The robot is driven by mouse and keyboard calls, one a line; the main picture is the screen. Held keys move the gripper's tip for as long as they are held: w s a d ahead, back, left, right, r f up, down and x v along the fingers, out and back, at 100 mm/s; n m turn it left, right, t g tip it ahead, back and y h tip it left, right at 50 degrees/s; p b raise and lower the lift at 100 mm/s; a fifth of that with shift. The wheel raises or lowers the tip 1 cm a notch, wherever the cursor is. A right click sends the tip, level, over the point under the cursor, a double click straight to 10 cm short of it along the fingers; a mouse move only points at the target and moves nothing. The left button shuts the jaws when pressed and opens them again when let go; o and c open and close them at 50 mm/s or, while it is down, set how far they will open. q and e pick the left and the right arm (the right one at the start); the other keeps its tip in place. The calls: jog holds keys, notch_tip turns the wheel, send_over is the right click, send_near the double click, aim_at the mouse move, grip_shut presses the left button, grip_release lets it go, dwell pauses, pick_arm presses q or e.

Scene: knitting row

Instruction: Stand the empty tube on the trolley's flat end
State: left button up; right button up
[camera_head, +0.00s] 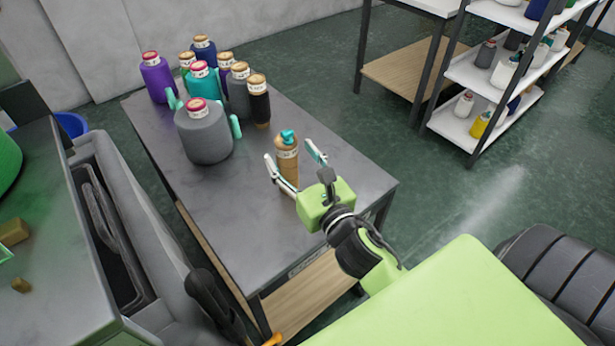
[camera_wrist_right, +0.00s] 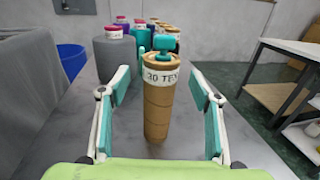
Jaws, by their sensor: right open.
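The empty tube (camera_head: 287,160) is a brown cardboard tube with a white printed label and a teal piece at its top. It stands upright on the grey metal top of the trolley (camera_head: 222,222). My right gripper (camera_head: 293,158) is open, with its two fingers on either side of the tube. In the right wrist view the tube (camera_wrist_right: 160,105) stands between the spread fingers, with a gap on both sides. My left gripper is not in view.
Several yarn cones stand at the trolley's far end, with a large grey cone (camera_head: 204,138) nearest the tube. The trolley's near left top is clear.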

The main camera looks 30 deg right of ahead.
jog(key=s+b, duration=0.2)
jog(key=s, duration=0.7)
jog(key=shift+s+a, duration=0.2)
jog(key=shift+a, duration=0.05)
